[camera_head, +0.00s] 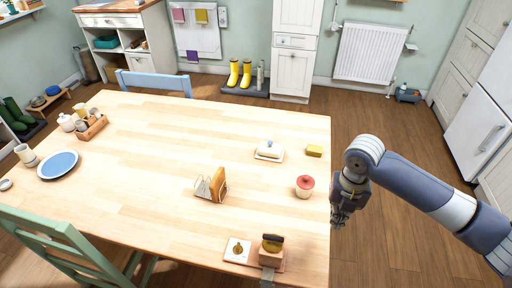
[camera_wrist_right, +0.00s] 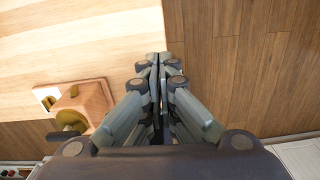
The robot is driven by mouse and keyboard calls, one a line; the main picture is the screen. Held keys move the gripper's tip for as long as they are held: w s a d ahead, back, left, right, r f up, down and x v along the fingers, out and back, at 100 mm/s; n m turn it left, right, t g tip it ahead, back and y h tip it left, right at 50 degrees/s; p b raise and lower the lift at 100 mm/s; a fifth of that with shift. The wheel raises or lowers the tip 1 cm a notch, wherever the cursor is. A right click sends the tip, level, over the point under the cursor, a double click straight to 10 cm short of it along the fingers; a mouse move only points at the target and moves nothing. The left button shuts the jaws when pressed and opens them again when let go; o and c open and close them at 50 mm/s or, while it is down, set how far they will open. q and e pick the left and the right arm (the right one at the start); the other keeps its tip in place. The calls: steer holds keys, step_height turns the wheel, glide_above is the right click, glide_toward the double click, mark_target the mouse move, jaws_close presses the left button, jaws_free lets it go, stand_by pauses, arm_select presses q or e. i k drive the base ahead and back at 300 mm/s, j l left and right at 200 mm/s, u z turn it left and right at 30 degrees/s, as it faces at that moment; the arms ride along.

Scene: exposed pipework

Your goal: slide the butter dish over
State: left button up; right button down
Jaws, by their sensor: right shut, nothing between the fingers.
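The butter dish (camera_head: 269,150) is a white covered dish with a small blue knob on a pale base. It stands on the wooden table (camera_head: 130,200), towards its right side, in the head view. My right gripper (camera_head: 338,222) hangs just off the table's right edge, nearer to me than the dish and well apart from it. Its fingers are shut together with nothing between them, as the right wrist view (camera_wrist_right: 159,60) shows. The butter dish does not show in the right wrist view. My left gripper is out of view.
A yellow block (camera_head: 314,151) lies right of the dish. A red-lidded jar (camera_head: 305,187) stands near the right edge. A toast rack (camera_head: 212,187) is left of the jar. A wooden box on a board (camera_head: 271,253) sits at the near edge. The table left of the dish is clear.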

mark_target(269, 151)
steer(key=i+j, duration=0.9)
steer(key=i, duration=0.05)
